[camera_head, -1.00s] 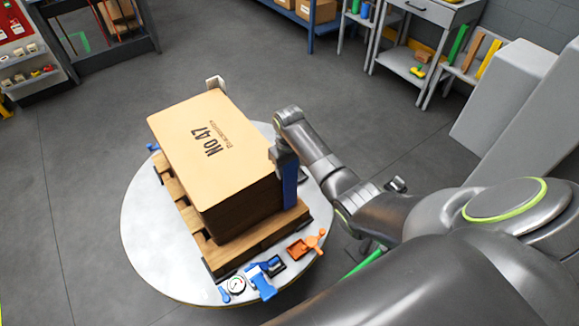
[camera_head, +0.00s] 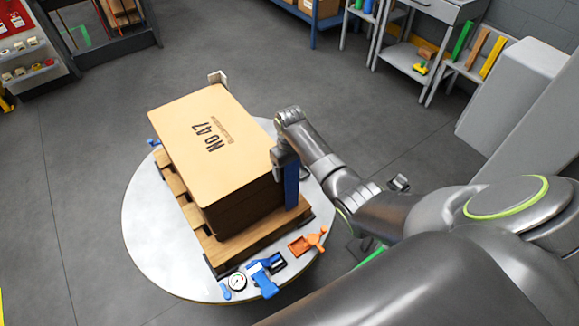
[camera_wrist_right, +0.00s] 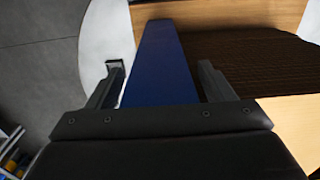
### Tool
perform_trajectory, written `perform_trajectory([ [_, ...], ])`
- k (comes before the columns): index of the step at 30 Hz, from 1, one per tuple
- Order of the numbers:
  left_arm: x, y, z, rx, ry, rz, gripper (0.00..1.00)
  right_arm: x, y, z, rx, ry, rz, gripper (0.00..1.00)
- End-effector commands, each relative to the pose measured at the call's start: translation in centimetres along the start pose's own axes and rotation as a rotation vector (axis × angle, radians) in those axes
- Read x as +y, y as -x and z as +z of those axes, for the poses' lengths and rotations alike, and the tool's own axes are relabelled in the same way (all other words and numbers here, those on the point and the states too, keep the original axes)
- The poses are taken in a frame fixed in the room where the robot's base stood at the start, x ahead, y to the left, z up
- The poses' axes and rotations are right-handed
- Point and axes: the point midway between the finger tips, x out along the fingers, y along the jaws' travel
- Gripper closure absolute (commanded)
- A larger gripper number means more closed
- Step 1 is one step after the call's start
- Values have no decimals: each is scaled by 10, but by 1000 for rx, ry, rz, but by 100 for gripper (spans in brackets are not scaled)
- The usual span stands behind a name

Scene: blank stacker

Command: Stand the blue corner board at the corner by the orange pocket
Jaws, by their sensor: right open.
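The blue corner board (camera_head: 291,187) stands upright at the near right corner of the stack of blanks (camera_head: 215,140), its lower end by the pallet (camera_head: 262,238). The orange pocket (camera_head: 308,242) lies on the round table just in front of that corner. My right gripper (camera_head: 284,163) is at the board's upper part. In the right wrist view, the open fingers (camera_wrist_right: 161,75) stand on either side of the blue board (camera_wrist_right: 160,65), with visible gaps. The board's inner side and exact contact with the stack are hidden. My left gripper is not in view.
The round table (camera_head: 150,245) carries the pallet. A blue tool (camera_head: 264,280) and a round gauge (camera_head: 237,282) lie at its near edge. A pale corner piece (camera_head: 217,77) stands at the stack's far corner. A rack with coloured boards (camera_head: 478,50) stands at the back right.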

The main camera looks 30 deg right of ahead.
Motion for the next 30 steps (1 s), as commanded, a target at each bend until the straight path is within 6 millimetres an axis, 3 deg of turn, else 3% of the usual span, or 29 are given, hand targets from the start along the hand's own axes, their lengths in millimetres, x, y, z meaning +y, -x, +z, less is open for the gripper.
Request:
perform_trajectory([
  [4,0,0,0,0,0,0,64,1,-1,2,-7,-2,0,25],
  [8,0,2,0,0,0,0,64,1,12,1,-2,-1,1,25],
  [14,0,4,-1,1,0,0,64,0,54,0,3,1,3,25],
  [24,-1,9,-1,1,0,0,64,-1,142,0,6,1,3,25],
  [30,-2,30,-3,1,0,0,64,-2,168,1,0,1,1,25],
])
